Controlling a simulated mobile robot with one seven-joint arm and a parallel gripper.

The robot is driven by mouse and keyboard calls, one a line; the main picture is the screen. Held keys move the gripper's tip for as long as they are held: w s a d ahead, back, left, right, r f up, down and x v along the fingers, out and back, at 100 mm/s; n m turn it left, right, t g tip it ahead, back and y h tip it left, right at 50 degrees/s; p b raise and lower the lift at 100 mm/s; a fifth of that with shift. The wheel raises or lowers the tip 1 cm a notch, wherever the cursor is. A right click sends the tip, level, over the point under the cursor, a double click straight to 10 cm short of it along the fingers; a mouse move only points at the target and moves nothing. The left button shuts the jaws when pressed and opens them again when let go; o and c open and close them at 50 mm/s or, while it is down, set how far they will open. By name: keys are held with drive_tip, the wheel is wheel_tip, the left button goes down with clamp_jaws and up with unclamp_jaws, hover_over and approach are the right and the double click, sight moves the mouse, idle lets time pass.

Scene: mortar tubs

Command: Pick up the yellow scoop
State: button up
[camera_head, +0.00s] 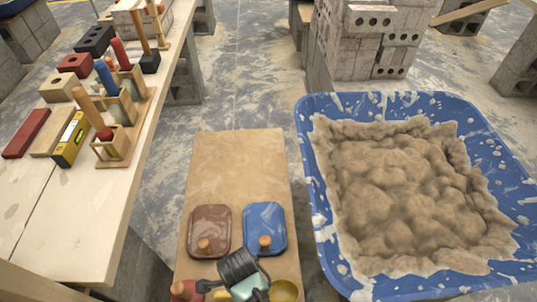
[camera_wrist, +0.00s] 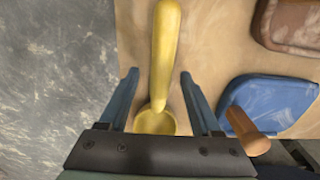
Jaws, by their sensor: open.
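The yellow scoop (camera_wrist: 165,45) lies on the tan board (camera_wrist: 215,30). In the wrist view its handle runs up the picture and its bowl is lower, near the gripper body. My gripper (camera_wrist: 158,73) is open, with one blue finger on each side of the scoop and a visible gap to both. The frame does not show how far above the scoop the fingers are. In the head view only part of the scoop (camera_head: 286,291) shows at the bottom edge, beside my dark wrist, which hides some of the board.
A blue float (camera_head: 264,225) and a brown float (camera_head: 210,228) lie on the board close by; the blue float's wooden handle (camera_wrist: 247,132) is near the right finger. A blue mortar tub (camera_head: 311,190) stands right. A tool-laden bench (camera_head: 85,225) is left. The board's far half is clear.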

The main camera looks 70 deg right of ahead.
drive_tip(key=shift+r, duration=0.1)
clamp_jaws()
idle(1.2)
